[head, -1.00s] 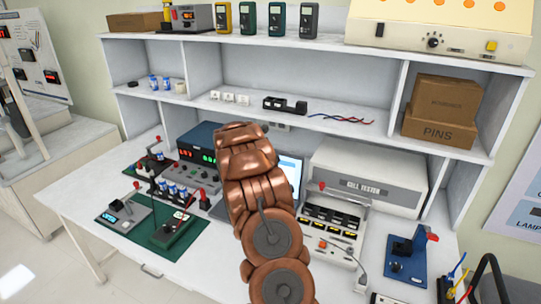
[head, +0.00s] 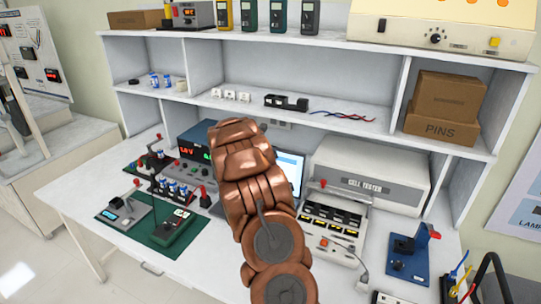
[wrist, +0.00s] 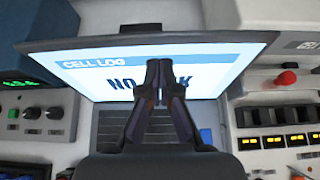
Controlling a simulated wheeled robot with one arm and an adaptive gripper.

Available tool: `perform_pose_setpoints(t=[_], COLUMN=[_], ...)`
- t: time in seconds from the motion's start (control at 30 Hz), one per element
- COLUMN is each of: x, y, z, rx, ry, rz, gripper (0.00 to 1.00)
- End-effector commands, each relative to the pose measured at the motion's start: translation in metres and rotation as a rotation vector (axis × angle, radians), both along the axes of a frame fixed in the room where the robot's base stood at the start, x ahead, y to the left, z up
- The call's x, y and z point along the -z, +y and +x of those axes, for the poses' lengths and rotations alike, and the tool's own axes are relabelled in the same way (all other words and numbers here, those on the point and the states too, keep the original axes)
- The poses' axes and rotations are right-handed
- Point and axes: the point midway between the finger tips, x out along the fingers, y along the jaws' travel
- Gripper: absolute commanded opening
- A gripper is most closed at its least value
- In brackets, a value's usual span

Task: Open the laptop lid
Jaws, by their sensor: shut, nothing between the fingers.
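The laptop stands on the bench with its lid raised. Its lit screen (wrist: 95,80) reads "CELL LOG" in the wrist view, and its grey keyboard (wrist: 110,128) shows below. In the head view only the right part of the screen (head: 291,168) shows beside my arm. My gripper (wrist: 159,66) is shut and empty, with its fingertips in front of the middle of the screen and covering part of its text. I cannot tell whether the fingertips touch the screen. In the head view my arm hides the gripper and most of the laptop.
A power supply (head: 196,140) stands left of the laptop, and the cell tester (head: 368,178) stands close on its right. Green mats with small devices lie at left; a blue fixture (head: 407,262) sits at right. A shelf (head: 300,112) runs above.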

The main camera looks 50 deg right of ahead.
Motion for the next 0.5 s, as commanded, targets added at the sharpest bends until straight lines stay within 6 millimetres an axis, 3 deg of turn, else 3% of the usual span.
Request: perform_pose_setpoints(t=[0.13,0.5], x=[-0.004,-0.046], y=[0.018,0.049], z=[-0.001,-0.005], rx=[-0.004,-0.007], ry=[0.000,-0.004], rz=[-0.004,-0.002], gripper=[0.00,0.00])
